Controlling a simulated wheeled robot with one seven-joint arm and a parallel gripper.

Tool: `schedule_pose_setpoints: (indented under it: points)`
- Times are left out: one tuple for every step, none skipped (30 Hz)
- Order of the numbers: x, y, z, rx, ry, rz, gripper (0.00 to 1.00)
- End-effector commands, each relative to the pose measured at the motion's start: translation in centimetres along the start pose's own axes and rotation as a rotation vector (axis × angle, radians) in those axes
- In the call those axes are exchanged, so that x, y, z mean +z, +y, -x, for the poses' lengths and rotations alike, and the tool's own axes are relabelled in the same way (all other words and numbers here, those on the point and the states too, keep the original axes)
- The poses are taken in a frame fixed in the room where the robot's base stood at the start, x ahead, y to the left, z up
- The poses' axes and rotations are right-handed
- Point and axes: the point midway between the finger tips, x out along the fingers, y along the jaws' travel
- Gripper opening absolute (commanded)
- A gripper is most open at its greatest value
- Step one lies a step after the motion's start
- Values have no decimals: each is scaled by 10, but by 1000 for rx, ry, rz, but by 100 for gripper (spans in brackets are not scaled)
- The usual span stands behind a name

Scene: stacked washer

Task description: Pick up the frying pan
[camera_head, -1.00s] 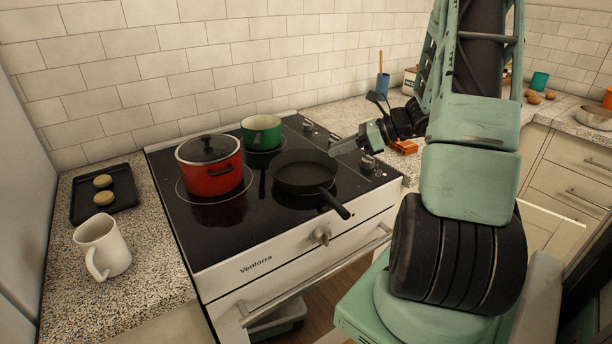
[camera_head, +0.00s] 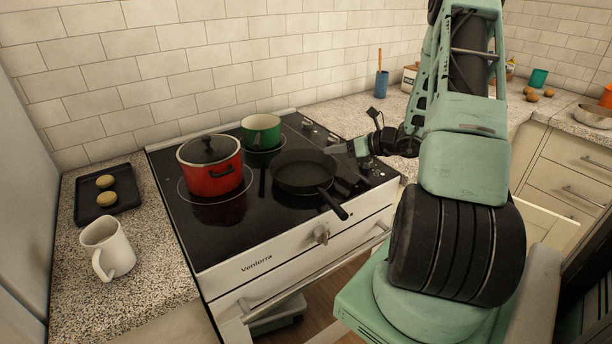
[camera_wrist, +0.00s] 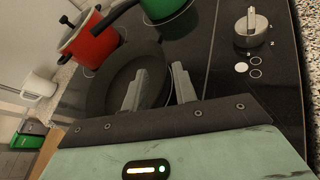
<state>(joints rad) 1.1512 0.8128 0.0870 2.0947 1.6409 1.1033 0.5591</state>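The black frying pan (camera_head: 303,172) sits on the front right of the stove's glass top, its handle pointing toward the front right. In the wrist view the pan (camera_wrist: 103,92) lies beyond my fingers, partly covered by the left one. My gripper (camera_head: 335,149) is just right of the pan's rim in the head view, a little above the stove. In the wrist view my gripper (camera_wrist: 160,82) shows two grey fingers apart with nothing held between them. I cannot tell whether a finger touches the pan.
A red lidded pot (camera_head: 210,166) stands left of the pan and a green pot (camera_head: 261,131) behind it. A white mug (camera_head: 107,247) and a tray of cookies (camera_head: 127,188) are on the left counter. Stove knobs (camera_wrist: 251,28) lie along the right side.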

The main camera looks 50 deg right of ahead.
Motion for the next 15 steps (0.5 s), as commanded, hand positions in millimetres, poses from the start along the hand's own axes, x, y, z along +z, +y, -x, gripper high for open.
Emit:
schedule_pose_setpoints:
  points:
    - [0,0,-3,0,0,-1,28]
    - [0,0,-4,0,0,-1,28]
    - [0,0,-6,0,1,-1,28]
    - [0,0,-8,0,1,0,28]
    - [-1,-1,-11,1,1,-1,28]
    - [-2,-1,-16,2,1,-2,28]
    - [-3,-1,-20,2,1,-3,28]
    - [-4,-2,-25,3,2,-2,28]
    - [-6,-3,-31,3,1,-2,28]
    - [-6,-4,-35,2,1,-2,28]
    - [-7,-4,-39,3,1,-2,28]
    - [-7,-4,-45,3,1,0,28]
    - [-7,-4,-48,1,1,0,28]
    - [-7,-4,-51,0,1,0,28]
    - [-7,-4,-54,0,1,1,28]
